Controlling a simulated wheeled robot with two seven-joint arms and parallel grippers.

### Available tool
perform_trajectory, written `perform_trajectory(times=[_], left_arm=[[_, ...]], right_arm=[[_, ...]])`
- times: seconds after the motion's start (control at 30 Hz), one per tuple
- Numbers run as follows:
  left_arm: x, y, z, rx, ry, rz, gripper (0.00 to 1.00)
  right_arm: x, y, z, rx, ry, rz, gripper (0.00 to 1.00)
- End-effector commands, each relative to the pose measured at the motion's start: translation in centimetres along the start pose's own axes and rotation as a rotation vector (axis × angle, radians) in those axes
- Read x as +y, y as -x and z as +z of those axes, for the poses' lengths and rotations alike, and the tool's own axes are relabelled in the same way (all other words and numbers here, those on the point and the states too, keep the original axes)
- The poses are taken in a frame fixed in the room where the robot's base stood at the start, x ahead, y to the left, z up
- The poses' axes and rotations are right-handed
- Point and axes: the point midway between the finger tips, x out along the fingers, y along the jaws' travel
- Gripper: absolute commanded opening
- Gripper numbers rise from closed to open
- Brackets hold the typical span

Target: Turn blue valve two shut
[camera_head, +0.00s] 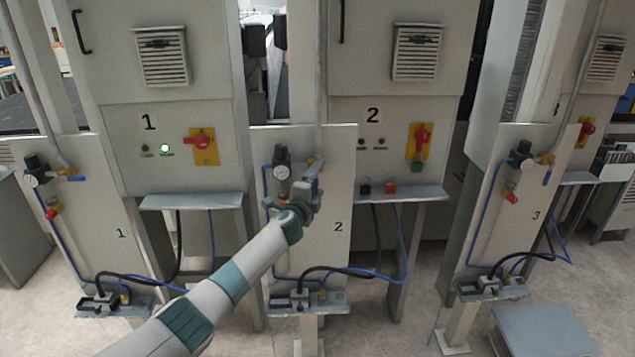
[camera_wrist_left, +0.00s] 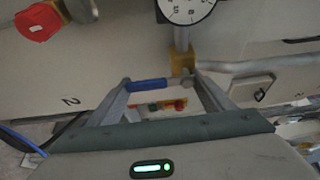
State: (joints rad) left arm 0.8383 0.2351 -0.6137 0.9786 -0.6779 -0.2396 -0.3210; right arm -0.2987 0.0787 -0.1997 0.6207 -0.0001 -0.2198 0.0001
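The blue valve handle of panel two (camera_wrist_left: 148,85) shows in the left wrist view, beside its brass fitting (camera_wrist_left: 182,62) under the round gauge. My left gripper (camera_wrist_left: 160,80) is open, with one finger on each side of the blue handle. The handle's outer end is close to the left finger; I cannot tell whether they touch. In the head view my left gripper (camera_head: 314,174) is at the top of panel two (camera_head: 335,205), to the right of the gauge (camera_head: 282,171), and hides most of the valve. My right gripper is not in view.
A red knob (camera_wrist_left: 40,22) sits near the gripper in the left wrist view. A grey pipe (camera_wrist_left: 255,66) runs to the right of the fitting. In the head view, a shelf (camera_head: 410,194) juts out right of panel two. Panels one (camera_head: 100,220) and three (camera_head: 520,225) stand on either side.

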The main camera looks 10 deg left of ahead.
Motion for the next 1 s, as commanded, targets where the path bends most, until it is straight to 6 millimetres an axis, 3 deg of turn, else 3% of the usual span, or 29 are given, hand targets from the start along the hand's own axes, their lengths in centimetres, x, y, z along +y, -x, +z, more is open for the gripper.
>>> perform_trajectory(times=[0.03,0.1,0.57,1.0], left_arm=[[0.0,0.0,0.0,0.0,-0.006,0.0,0.84],[0.1,0.0,0.0,0.0,-0.005,0.0,0.93],[0.0,0.4,0.1,-0.002,-0.003,-0.001,0.93],[0.1,4.3,0.1,-0.001,-0.003,-0.002,0.93]], right_arm=[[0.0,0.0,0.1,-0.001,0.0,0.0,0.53],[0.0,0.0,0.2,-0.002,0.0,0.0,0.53],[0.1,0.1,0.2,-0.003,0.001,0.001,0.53],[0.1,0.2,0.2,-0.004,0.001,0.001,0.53]])
